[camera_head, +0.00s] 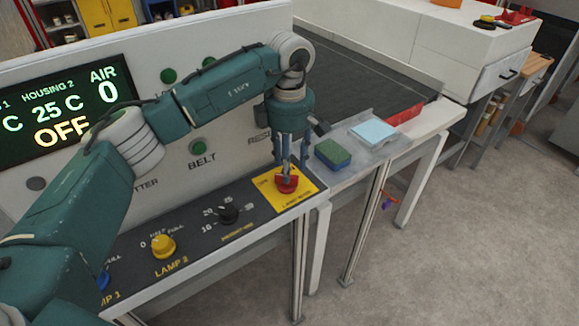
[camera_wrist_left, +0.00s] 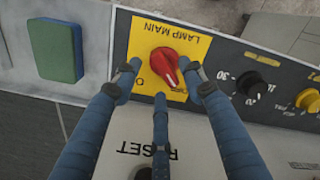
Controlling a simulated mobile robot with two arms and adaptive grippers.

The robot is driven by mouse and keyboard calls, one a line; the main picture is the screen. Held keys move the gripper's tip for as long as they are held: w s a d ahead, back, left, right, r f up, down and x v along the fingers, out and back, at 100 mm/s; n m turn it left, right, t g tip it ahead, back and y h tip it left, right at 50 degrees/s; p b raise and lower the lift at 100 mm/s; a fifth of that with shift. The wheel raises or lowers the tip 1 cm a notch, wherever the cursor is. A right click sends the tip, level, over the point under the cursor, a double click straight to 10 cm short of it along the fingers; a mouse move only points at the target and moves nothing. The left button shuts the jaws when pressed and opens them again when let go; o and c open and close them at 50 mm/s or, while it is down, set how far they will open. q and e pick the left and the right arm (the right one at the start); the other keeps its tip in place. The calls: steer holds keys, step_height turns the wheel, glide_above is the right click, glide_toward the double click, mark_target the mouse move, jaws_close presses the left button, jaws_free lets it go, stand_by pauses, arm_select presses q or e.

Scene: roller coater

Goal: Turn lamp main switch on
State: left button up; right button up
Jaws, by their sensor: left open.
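The lamp main switch is a red rotary knob (camera_head: 287,184) on a yellow plate at the right end of the dark control panel. In the left wrist view the red knob (camera_wrist_left: 165,64) sits on the yellow plate labelled LAMP MAIN, its pointer turned obliquely. My left gripper (camera_head: 288,168) points down over the knob. In the left wrist view my left gripper (camera_wrist_left: 163,82) is open, with its blue fingers around the near side of the knob; I cannot tell whether they touch it. My right gripper is not in view.
Left of the switch are a black knob (camera_head: 228,213) and a yellow LAMP 2 knob (camera_head: 163,246). A green-blue sponge (camera_head: 332,154) and a pale blue pad (camera_head: 372,131) lie to the right. The display (camera_head: 65,112) reads OFF. A dark conveyor belt (camera_head: 350,75) lies behind.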

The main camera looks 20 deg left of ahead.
arm_select(q)
step_height(320, 180, down, 3)
steer(key=shift+r+p, duration=0.1)
steer(key=shift+p, duration=0.3)
steer(key=shift+f, duration=0.25)
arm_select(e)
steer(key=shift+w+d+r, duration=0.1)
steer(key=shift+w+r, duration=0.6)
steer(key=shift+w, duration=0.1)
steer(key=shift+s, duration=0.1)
